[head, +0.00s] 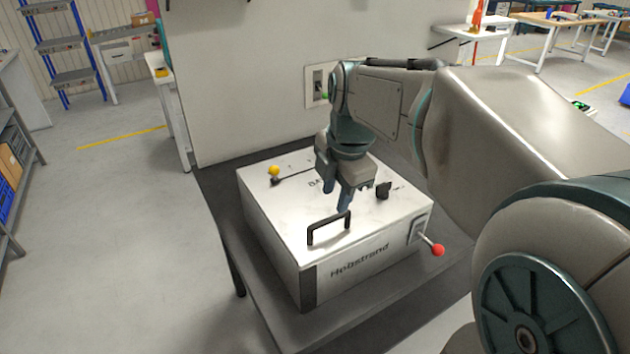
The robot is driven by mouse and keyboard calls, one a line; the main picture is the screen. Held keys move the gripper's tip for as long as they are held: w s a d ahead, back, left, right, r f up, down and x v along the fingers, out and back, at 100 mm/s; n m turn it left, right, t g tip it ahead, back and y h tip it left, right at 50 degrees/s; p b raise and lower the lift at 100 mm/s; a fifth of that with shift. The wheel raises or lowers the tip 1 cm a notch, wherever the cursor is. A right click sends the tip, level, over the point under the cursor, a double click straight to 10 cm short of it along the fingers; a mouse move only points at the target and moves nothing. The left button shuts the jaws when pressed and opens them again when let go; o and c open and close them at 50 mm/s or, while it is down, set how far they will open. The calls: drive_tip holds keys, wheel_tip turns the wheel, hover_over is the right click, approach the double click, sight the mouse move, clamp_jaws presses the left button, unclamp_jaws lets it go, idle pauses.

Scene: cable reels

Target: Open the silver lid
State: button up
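My gripper (337,198) points down over the lid, just behind and above the handle. Its two blue-grey fingers look apart, with nothing visible between them. It appears not to touch the handle, though the exact height is hard to tell. My arm and gripper hide part of the lid's back and its printed text.
A yellow-knobbed lever (274,171) lies at the lid's back left. A small black knob (383,189) stands right of my gripper. A red-ended lever (437,249) sticks out of the box's front right. The box rests on a dark table (345,325), with a wall panel behind.

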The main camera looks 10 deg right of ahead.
sight(332, 219)
drive_tip(key=f, duration=0.2)
drive_tip(key=w+f, duration=0.1)
drive_tip(key=f, duration=0.2)
drive_tip(key=shift+w+a+f, duration=0.1)
drive_tip(key=shift+a+f, duration=0.1)
drive_tip(key=shift+f, duration=0.15)
